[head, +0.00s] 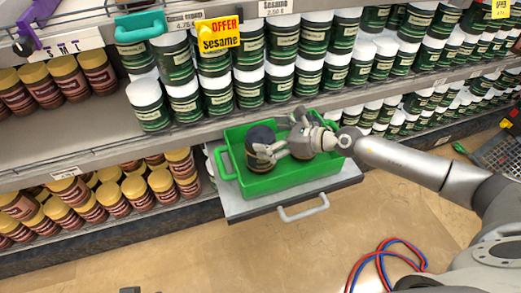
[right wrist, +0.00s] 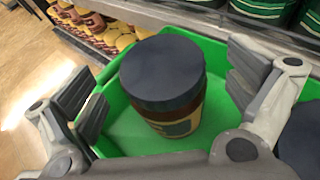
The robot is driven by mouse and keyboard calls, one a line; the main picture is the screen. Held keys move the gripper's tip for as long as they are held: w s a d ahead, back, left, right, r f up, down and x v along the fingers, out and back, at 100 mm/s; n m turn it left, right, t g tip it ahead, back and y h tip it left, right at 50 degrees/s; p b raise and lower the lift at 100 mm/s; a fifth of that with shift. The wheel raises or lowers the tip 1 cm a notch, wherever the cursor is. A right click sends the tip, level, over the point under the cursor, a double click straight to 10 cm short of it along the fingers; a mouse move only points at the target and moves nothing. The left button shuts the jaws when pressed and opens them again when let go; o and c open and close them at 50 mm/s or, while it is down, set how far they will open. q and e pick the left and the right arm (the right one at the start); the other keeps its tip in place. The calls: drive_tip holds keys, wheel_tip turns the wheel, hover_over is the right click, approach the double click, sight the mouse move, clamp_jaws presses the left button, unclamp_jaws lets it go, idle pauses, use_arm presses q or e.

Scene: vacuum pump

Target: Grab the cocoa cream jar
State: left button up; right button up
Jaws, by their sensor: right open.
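A jar with a dark blue-grey lid (head: 261,134), which I take for the cocoa cream jar, stands upright in a green basket (head: 285,181). In the right wrist view the jar (right wrist: 163,72) shows a brown and yellow side with a green label too small to read. My right gripper (head: 272,139) is open, with its fingers (right wrist: 160,88) on either side of the jar and gaps visible between. A second dark-lidded jar (right wrist: 304,138) is cut off at the right of the wrist view; in the head view the gripper partly hides it. My left gripper is not in view.
The basket sits on a grey pull-out tray (head: 237,207) with a handle (head: 302,209). Shelves behind hold green jars with white lids (head: 247,88) and brown jars with yellow lids (head: 134,187). Red and blue cables (head: 380,262) lie on the floor.

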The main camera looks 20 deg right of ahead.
sight(260, 134)
drive_tip(key=shift+x, duration=1.6)
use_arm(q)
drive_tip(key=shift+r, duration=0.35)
use_arm(e)
drive_tip(key=c, duration=1.9)
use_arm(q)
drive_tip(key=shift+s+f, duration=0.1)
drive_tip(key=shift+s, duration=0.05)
use_arm(e)
drive_tip(key=shift+w+r, duration=0.1)
drive_tip(key=shift+r, duration=0.05)
drive_tip(key=shift+c, duration=0.5)
drive_tip(key=shift+d+r, duration=0.1)
